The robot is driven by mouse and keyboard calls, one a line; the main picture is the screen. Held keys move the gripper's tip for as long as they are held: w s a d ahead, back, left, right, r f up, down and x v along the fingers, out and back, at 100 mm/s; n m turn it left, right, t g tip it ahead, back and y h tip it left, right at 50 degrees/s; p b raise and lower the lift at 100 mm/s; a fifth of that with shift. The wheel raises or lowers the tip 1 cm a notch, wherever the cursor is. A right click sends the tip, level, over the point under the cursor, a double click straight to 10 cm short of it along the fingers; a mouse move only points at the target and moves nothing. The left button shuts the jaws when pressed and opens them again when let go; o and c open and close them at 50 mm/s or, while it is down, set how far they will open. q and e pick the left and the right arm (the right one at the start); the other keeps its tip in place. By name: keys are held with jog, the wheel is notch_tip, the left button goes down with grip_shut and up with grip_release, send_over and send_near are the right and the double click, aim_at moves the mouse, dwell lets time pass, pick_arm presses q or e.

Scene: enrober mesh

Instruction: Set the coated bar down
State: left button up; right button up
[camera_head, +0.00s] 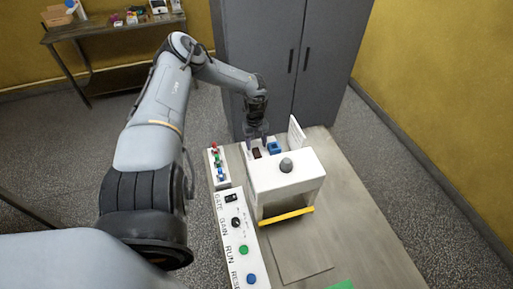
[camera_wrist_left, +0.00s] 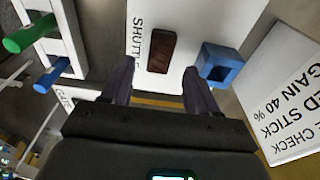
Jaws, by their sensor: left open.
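The coated bar, a dark brown block (camera_wrist_left: 161,51), lies flat on a white surface (camera_wrist_left: 188,22) with lettering beginning "SHUT". In the head view the bar (camera_head: 257,153) shows small and dark behind the white machine. My left gripper (camera_head: 257,132) points down at this spot. In the left wrist view its two fingers (camera_wrist_left: 157,76) are spread apart with nothing between them, and the bar shows just beyond the tips, apart from them. My right gripper is in neither view.
A blue hollow block (camera_wrist_left: 220,64) stands beside the bar, near a printed white sign (camera_head: 297,133). The white machine (camera_head: 287,178) has a grey dome and yellow bar. A button panel (camera_head: 237,230) and peg rack (camera_head: 218,166) stand left. The table's right side is clear.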

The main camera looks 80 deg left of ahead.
aim_at(255, 149)
pick_arm(q)
notch_tip(255, 149, up, 8)
jog(key=a, duration=0.1)
jog(key=shift+s, duration=0.1)
dwell(0.6)
